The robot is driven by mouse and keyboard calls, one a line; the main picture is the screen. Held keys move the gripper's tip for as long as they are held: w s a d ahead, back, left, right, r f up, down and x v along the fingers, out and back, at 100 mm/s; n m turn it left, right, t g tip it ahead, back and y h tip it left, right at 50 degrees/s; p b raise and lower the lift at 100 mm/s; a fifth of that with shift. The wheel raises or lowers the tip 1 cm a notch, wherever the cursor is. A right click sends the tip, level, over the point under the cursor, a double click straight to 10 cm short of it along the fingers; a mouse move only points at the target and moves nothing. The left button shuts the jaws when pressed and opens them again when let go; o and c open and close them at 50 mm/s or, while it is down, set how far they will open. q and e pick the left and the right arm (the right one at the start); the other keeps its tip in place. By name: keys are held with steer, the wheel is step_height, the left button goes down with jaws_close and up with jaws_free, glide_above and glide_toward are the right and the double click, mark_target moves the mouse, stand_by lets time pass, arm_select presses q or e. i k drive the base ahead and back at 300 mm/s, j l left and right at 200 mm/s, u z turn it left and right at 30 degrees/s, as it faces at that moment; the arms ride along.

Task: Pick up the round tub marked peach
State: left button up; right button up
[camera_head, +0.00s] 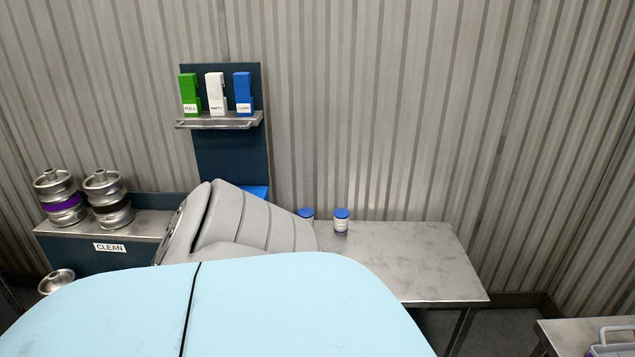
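Two small round white tubs with blue lids stand on the metal table (420,262). The right tub (341,222) is upright and in full view, with a white label and a dark band low down. The left tub (306,214) is partly hidden by a large grey ribbed shape in front of it. The labels are too small to read, so I cannot tell which tub is marked peach. Neither of my grippers is in view.
Two steel kegs (109,200) stand on a bench marked CLEAN at the left. Green, white and blue holders (215,94) sit on a wall shelf (220,122). The table's right part is clear. A grey container (612,345) is on another table at lower right.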

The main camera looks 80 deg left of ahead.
mark_target(340, 226)
steer(key=u, duration=1.75)
steer(key=i+j+u, duration=0.1)
steer(key=i+u, duration=0.75)
steer(key=i+l, duration=0.05)
